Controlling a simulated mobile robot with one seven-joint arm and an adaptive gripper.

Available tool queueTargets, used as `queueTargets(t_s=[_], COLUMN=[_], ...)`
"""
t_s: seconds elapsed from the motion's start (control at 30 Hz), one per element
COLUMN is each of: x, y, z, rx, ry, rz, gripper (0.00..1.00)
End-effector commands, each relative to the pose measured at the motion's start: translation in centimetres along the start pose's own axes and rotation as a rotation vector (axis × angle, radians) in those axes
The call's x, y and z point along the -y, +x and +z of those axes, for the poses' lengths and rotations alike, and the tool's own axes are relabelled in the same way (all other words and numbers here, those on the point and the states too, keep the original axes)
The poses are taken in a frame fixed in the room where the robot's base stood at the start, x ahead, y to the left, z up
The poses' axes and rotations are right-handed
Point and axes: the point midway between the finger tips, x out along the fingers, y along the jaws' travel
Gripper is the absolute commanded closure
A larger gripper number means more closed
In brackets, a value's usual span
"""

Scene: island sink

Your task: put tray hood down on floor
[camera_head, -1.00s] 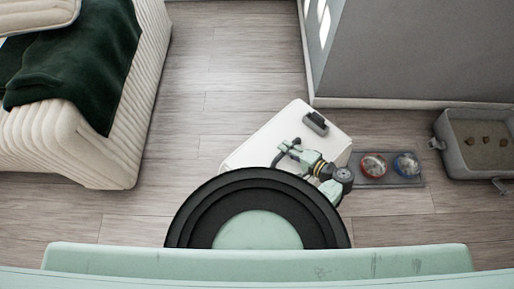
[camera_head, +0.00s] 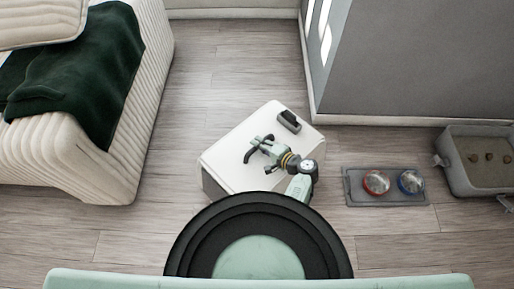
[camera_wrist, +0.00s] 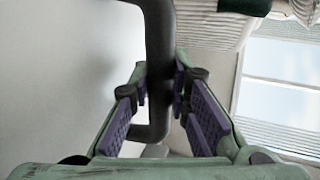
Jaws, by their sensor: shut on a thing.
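The tray hood (camera_head: 240,165) is a white box shape with a dark part on its far right corner, seen from above over the wooden floor. My gripper (camera_head: 262,147) lies over the hood's top and is shut on its dark bent handle. In the wrist view the handle (camera_wrist: 159,45) runs between the fingers of my gripper (camera_wrist: 160,90), with the hood's pale face (camera_wrist: 60,70) on the left. How high the hood is above the floor cannot be told. My round base hides the floor in front of it.
A grey mat with a red bowl (camera_head: 376,182) and a blue bowl (camera_head: 411,181) lies to the right. An open grey tray of sand (camera_head: 450,165) is farther right. A grey wall block (camera_head: 410,65) stands behind; a cream couch (camera_head: 100,160) is left. Floor (camera_head: 215,80) is clear between them.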

Motion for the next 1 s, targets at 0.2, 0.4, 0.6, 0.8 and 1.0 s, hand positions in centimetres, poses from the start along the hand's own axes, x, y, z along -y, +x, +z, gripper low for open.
queueTargets(t_s=[0.2,0.4,0.6,0.8,1.0], x=[0.6,-1.3,-2.8,-2.7,-3.0], y=[1.3,1.8,2.4,2.4,2.4], z=[0.0,-0.1,-0.1,-0.1,0.1], rx=[0.002,0.000,0.000,0.000,0.002], ry=[-0.005,-0.002,-0.003,-0.003,0.001], rz=[-0.005,-0.004,-0.005,-0.005,0.000], gripper=[1.00,1.00,1.00,1.00,0.78])
